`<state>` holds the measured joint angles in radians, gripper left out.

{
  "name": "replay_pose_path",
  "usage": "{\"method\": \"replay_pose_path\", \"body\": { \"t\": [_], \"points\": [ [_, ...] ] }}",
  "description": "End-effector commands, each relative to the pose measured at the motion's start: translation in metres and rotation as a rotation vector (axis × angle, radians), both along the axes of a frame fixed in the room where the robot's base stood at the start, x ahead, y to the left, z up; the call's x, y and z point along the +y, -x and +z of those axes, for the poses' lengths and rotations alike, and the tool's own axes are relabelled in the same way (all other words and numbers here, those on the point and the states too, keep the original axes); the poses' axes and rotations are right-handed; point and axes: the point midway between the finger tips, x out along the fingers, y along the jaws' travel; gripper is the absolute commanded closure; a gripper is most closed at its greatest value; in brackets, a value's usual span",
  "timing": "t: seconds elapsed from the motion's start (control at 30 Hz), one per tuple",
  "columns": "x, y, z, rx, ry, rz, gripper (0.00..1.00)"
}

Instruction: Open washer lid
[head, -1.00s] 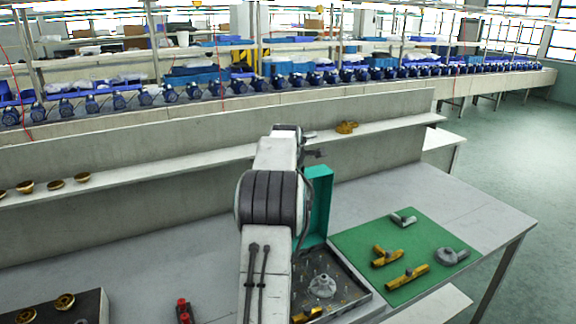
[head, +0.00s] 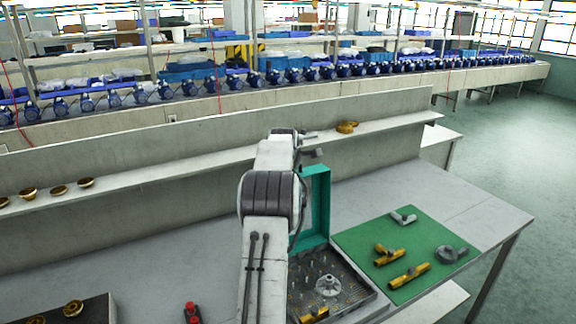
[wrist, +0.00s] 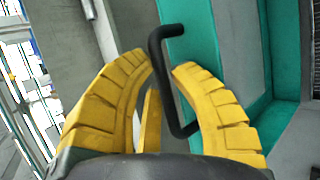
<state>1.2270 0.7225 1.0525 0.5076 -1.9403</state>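The washer is an open box with a dark inner tray (head: 352,289) holding several small pins, a pale flanged part (head: 328,285) and a brass part (head: 314,314). Its teal lid (head: 318,200) stands raised, about upright, at the back left of the box, partly behind my arm. In the wrist view the lid (wrist: 188,45) carries a black bar handle (wrist: 164,80). My gripper's yellow fingers (wrist: 160,72) are on either side of the handle's bar, with a gap between the tips. My fingers are not clear in the head view.
A green mat (head: 358,240) with brass and grey fittings lies right of the washer. A low wall with a ledge (head: 230,160) runs behind. A red object (head: 192,312) and a dark block with brass parts (head: 95,308) lie at front left. The bench between them is clear.

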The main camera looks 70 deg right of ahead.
Motion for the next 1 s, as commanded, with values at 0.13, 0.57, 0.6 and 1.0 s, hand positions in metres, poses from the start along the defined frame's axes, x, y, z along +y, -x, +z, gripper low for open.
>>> {"method": "replay_pose_path", "body": {
  "t": [0.13,0.57,0.6,1.0],
  "points": [
    [0.001,0.000,-0.002,0.002,-0.005,0.000,0.69],
    [0.009,0.004,0.006,0.003,-0.007,0.000,0.69],
    [0.013,0.005,0.010,0.002,-0.005,-0.001,0.69],
    [0.057,0.020,0.053,0.000,0.002,0.000,0.69]
  ]
}}
